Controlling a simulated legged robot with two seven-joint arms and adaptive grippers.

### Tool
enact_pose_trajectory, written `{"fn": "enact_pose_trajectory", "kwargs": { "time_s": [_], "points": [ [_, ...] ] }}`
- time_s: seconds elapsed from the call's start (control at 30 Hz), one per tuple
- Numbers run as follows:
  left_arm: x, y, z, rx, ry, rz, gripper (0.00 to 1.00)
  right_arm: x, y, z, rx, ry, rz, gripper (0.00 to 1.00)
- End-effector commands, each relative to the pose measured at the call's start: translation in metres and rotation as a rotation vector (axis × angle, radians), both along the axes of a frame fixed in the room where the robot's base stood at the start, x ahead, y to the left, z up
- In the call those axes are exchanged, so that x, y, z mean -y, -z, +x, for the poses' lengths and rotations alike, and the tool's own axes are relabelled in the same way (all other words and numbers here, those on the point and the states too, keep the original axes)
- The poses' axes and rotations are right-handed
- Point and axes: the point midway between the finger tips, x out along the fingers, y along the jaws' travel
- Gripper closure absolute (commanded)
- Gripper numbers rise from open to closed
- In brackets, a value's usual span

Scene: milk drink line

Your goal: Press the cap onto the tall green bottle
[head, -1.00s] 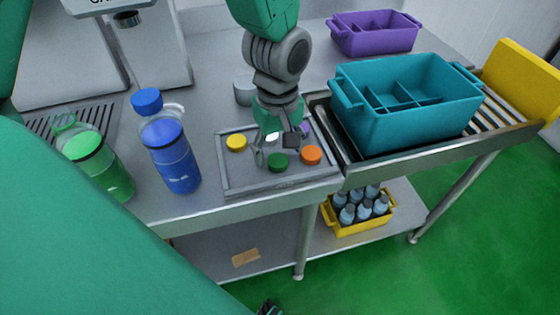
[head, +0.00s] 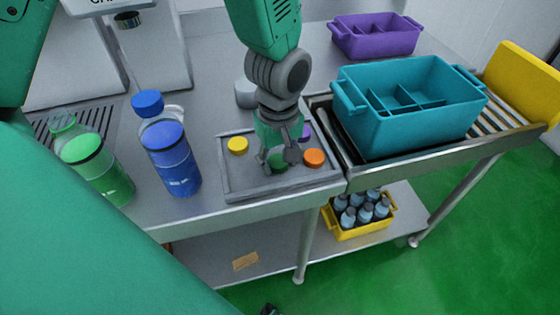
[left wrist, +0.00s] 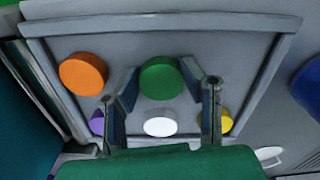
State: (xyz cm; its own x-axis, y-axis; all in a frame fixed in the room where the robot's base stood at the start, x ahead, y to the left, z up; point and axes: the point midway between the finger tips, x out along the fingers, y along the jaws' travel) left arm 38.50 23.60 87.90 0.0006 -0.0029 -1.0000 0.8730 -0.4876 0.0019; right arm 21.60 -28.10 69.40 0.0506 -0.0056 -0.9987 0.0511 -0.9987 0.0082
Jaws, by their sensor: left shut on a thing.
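The green bottle (head: 97,170) stands upright at the left of the table, with green liquid inside and no cap visible on its neck. The green cap (head: 278,162) is in the shallow grey tray (head: 232,191). My left gripper (head: 278,160) reaches down into the tray and is shut on the green cap. In the left wrist view the green cap (left wrist: 160,78) sits between the two fingers (left wrist: 162,88). Whether it touches the tray floor is not clear. My right gripper is not recognisable in these views.
Yellow (head: 238,145), orange (head: 314,158), purple (head: 306,132) and white caps (left wrist: 160,124) lie around the gripper. A blue bottle with a blue cap (head: 147,103) stands between green bottle and tray. A teal crate (head: 400,128) sits right on rollers.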

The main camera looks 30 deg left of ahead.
Motion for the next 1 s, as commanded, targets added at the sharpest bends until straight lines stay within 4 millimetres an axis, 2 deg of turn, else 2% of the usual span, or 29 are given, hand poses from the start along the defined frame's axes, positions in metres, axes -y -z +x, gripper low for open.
{"fn": "enact_pose_trajectory", "kwargs": {
  "time_s": [0.17, 0.4, 0.6, 0.73, 1.0],
  "points": [
    [0.001, -0.012, 0.001, 0.003, 0.001, 0.003, 0.75, 0.000, -0.003, 0.000, 0.000, 0.000, 0.000, 0.60],
    [0.001, -0.061, 0.001, 0.005, 0.001, 0.003, 0.75, 0.000, -0.014, 0.000, 0.000, 0.000, 0.000, 0.60],
    [0.000, -0.092, 0.001, 0.001, 0.001, 0.003, 0.75, 0.000, -0.019, 0.000, 0.000, 0.000, 0.000, 0.60],
    [0.000, -0.099, 0.000, -0.001, 0.001, 0.003, 0.75, 0.000, -0.020, 0.000, 0.000, 0.000, 0.000, 0.60],
    [0.000, -0.100, 0.000, -0.002, 0.001, 0.002, 0.75, 0.000, -0.020, 0.000, 0.000, 0.000, 0.000, 0.60]
  ]
}}
